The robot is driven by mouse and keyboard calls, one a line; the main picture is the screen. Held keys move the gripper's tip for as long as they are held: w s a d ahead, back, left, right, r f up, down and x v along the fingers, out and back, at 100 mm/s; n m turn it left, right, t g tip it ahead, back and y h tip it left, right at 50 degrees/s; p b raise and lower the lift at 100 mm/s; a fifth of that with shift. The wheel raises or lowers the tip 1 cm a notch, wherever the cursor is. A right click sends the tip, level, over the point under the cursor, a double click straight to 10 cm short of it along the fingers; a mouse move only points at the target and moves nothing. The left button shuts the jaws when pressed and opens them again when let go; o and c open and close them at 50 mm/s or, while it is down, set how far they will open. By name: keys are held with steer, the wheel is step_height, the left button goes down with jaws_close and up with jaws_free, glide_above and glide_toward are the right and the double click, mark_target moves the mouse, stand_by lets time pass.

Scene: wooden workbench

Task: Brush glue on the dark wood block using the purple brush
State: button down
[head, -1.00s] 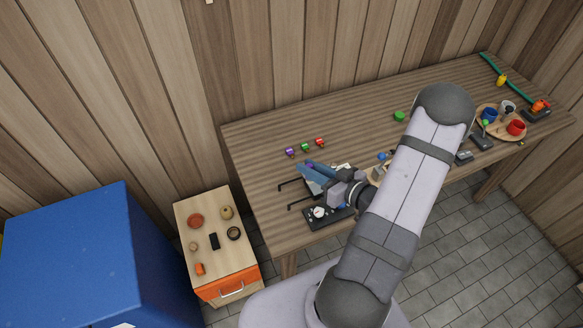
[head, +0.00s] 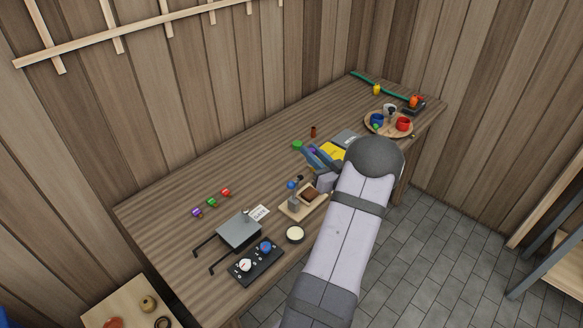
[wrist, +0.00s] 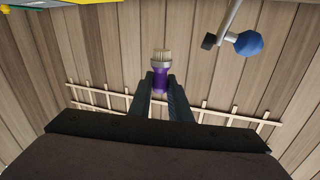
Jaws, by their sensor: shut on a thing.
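My gripper (wrist: 160,97) is shut on the purple brush (wrist: 161,78). In the wrist view the brush sticks out between the fingers, with its pale bristles at the far end. In the head view my gripper (head: 318,158) is above the right part of the bench, and only a bit of purple shows by the fingers. A dark brown block (head: 311,194), likely the dark wood block, sits on a light wooden base (head: 290,213) just in front of my gripper. My arm partly covers this area. The brush and block look apart.
A blue-knobbed tool (head: 292,186) stands beside the block; its knob also shows in the wrist view (wrist: 249,43). A round pale dish (head: 295,234), a grey plate (head: 239,231) and a black control panel (head: 256,262) are left. A round tray (head: 375,128) holds cups.

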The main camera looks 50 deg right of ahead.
steer(key=shift+s+d+f+b, duration=0.1)
steer(key=shift+d+f+b, duration=0.1)
steer(key=shift+f+b, duration=0.55)
steer(key=shift+s+d+f+b, duration=0.1)
steer(key=shift+d+f+b, duration=0.1)
steer(key=shift+f+b, duration=0.55)
steer(key=shift+s+d+f+b, duration=0.15)
steer(key=shift+f+b, duration=0.3)
steer(key=shift+f, duration=0.5)
steer(key=shift+r, duration=0.1)
